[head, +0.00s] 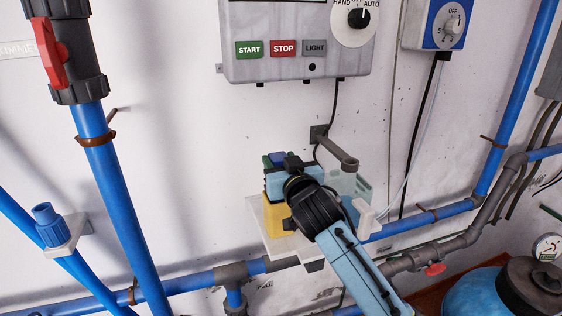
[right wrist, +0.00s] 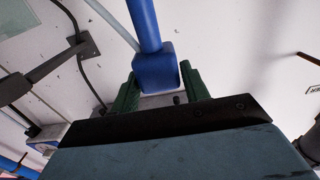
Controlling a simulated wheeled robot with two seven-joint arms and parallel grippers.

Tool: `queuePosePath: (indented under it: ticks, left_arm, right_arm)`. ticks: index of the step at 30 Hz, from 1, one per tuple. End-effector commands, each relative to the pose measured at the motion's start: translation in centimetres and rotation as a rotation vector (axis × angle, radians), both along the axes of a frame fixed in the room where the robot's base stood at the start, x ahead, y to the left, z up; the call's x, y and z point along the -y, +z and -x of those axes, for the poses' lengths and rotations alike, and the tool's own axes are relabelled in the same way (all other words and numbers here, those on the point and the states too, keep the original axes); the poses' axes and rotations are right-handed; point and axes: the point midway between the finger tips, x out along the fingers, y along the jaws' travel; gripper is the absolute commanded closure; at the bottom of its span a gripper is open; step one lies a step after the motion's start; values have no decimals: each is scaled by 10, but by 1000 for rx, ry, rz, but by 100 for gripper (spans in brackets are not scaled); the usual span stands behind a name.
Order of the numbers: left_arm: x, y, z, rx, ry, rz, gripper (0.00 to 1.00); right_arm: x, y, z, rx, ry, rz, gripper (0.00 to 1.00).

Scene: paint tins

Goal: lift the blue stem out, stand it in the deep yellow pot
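The blue stem shows in the right wrist view as a blue rod with a squared blue block (right wrist: 155,70) at its end. My right gripper (right wrist: 158,82) has its green fingers on both sides of this block and looks shut on it. The rod runs out of the top of that view, so its far end is hidden. In the head view, the right gripper (head: 279,162) is just above the yellow pot (head: 275,217), with a bit of the blue block showing between its fingers. My arm and gripper hide much of the pot. My left gripper is not in view.
The pot stands on a pale wall shelf (head: 256,215). A grey wall bracket (head: 336,148) juts out close to the right gripper. A translucent piece (head: 352,187) is to the right. A blue fitting (head: 46,226) sits in a holder at the left. A control box (head: 295,35) hangs above.

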Motion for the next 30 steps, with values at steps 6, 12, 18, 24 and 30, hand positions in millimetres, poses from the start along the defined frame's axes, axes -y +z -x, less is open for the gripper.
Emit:
queuePosePath:
  ticks: [6, 12, 18, 24, 30]
  left_arm:
    - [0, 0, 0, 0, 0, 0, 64]
    - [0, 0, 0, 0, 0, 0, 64]
    - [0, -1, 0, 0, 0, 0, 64]
    - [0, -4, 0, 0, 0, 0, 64]
    - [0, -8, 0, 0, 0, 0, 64]
  right_arm:
    - [0, 0, 0, 0, 0, 0, 35]
    - [0, 0, 0, -1, 0, 0, 35]
    - [4, -1, 12, -1, 0, -2, 35]
    - [15, -2, 40, -1, 1, -3, 35]
    - [27, -2, 73, -1, 0, -1, 35]
